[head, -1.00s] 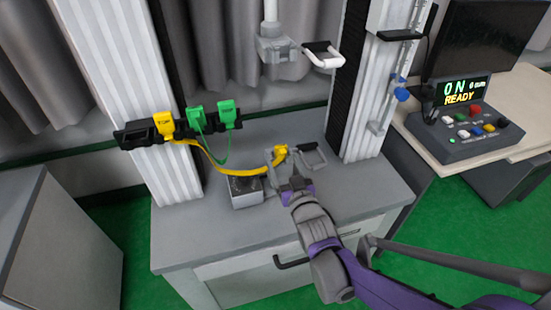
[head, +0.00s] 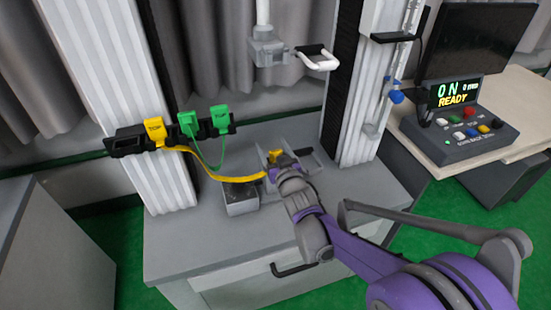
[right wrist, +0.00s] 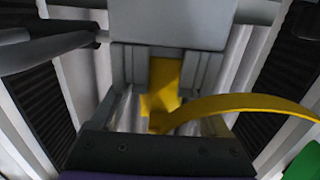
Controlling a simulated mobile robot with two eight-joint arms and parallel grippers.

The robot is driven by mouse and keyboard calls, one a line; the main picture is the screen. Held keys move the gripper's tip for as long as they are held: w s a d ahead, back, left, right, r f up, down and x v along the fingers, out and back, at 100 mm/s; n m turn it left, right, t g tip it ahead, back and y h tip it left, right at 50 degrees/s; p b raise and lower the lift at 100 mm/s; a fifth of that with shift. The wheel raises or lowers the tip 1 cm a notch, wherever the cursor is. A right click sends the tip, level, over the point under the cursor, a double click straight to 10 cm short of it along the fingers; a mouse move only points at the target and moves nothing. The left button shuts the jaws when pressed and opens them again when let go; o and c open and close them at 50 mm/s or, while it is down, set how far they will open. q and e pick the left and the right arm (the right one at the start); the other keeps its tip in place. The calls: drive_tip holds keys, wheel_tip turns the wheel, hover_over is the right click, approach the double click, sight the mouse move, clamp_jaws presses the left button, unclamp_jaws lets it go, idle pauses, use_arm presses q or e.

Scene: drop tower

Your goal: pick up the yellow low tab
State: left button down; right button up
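The yellow low tab (head: 275,156) is at the low end of a yellow strap, above the grey cabinet top. My right gripper (head: 279,161) is at the tab, coming from the front right. In the right wrist view, the yellow tab (right wrist: 164,80) fills the gap between the two grey fingers (right wrist: 165,75). Both fingers appear to touch its sides, so the gripper looks shut on it. The tab's far end is hidden behind a grey block. My left gripper is not in view.
The yellow strap (head: 240,179) runs up left to a black rail (head: 126,143) with a yellow and two green tabs. A grey block (head: 240,200) stands beside the gripper. A carriage (head: 268,50) with a white handle hangs above. A control box (head: 465,130) is at right.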

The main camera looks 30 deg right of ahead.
clamp_jaws()
wheel_tip(320, 180, up, 10)
drive_tip(key=p, duration=0.3)
drive_tip(key=shift+p, duration=0.4)
drive_tip(key=shift+r, duration=0.1)
idle(0.5)
